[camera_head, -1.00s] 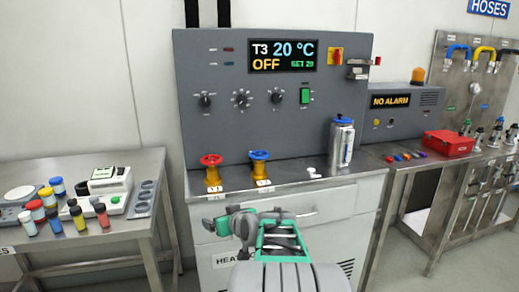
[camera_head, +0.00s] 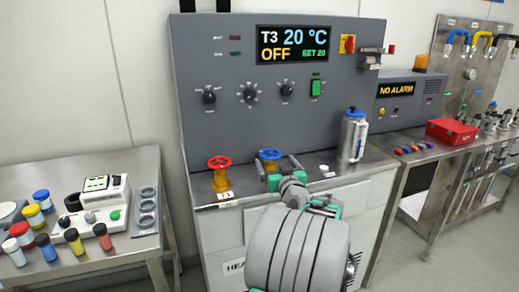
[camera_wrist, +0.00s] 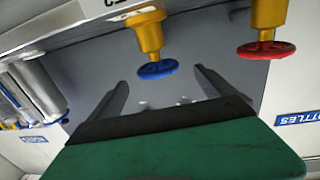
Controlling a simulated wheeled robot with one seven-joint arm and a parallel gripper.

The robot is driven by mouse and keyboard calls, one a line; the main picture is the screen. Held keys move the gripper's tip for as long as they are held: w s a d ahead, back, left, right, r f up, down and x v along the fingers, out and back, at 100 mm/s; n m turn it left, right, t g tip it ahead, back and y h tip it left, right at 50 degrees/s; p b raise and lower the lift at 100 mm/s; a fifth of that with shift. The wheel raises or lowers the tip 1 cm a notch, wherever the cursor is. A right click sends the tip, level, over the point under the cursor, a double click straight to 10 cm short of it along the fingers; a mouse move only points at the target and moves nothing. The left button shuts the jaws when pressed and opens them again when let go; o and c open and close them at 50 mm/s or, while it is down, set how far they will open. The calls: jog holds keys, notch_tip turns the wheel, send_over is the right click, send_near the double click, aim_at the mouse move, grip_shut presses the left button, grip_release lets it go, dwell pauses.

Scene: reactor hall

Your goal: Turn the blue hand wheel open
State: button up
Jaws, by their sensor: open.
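The blue hand wheel (camera_head: 269,155) sits on a yellow valve body at the front of the grey panel's bench. In the head view my gripper (camera_head: 279,168) is right at it and partly covers its valve body. In the wrist view the picture is turned over, and the blue wheel (camera_wrist: 158,69) lies ahead of and between the two spread fingers (camera_wrist: 160,88). The jaws are open and empty, with a visible space between each finger and the wheel. I cannot tell the exact height of the fingers against the wheel.
A red hand wheel (camera_head: 219,162) on a similar yellow valve stands close to the left. A silver bottle with a blue cap (camera_head: 353,136) stands to the right on the bench. A small white item (camera_head: 324,168) lies between. The panel (camera_head: 205,125) rises behind.

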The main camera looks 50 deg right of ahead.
aim_at(270, 152)
jog(key=p+x, duration=0.1)
jog(key=x, duration=0.6)
jog(key=shift+d, duration=0.35)
jog(key=c, duration=1.4)
